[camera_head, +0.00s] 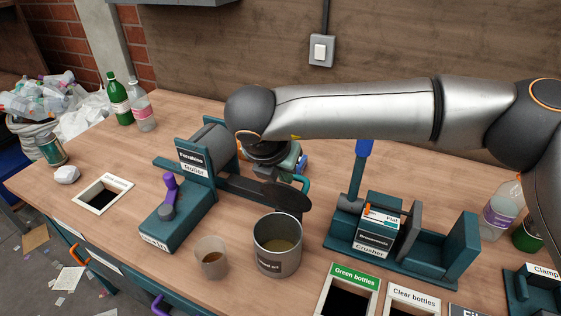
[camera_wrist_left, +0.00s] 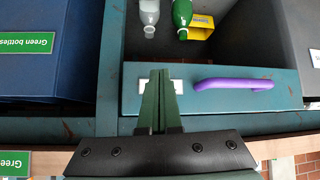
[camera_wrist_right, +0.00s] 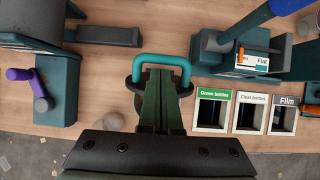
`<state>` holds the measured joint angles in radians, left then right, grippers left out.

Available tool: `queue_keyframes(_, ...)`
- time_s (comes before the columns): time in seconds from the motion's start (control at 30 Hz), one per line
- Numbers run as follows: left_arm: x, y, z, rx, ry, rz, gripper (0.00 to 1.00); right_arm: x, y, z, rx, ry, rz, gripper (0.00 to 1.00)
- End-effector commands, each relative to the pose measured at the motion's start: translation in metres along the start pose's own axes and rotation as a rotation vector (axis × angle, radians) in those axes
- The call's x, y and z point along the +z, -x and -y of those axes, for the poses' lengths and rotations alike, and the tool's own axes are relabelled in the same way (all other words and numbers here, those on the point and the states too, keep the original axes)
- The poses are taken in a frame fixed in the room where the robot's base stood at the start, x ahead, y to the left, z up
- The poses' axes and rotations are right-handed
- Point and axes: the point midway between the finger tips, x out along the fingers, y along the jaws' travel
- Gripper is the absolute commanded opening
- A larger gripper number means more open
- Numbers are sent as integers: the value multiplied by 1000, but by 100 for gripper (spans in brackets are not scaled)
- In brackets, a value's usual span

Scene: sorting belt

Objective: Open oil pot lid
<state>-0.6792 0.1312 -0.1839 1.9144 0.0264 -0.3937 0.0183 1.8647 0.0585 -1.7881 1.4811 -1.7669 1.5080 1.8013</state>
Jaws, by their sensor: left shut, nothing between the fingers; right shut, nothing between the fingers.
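The oil pot (camera_head: 277,250) is a grey cylinder with a label, standing on the bench with its mouth uncovered and brownish oil showing inside. Its dark round lid (camera_head: 287,198) stands tilted up behind the mouth. A teal loop handle (camera_head: 303,183) shows behind the lid; it also shows in the right wrist view (camera_wrist_right: 162,58). My right gripper (camera_wrist_right: 158,72) is shut and empty, with its fingertips close to the handle; whether they touch it I cannot tell. My left gripper (camera_wrist_left: 160,75) is shut and empty, before a teal drawer front (camera_wrist_left: 220,98).
A cup (camera_head: 211,257) stands left of the pot. The roller (camera_head: 195,160) is behind left, the crusher (camera_head: 385,238) to the right. Bench openings lie at the front right, such as green bottles (camera_head: 348,290). A purple handle (camera_wrist_left: 233,84) is beside my left fingers.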

Motion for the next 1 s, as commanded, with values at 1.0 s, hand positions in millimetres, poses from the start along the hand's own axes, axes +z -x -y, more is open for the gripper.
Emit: queue_keyframes(1.0, 0, 0, 0, 0, -1, 0, 0, 10, -11, 0, 2, -2, -91, 0)
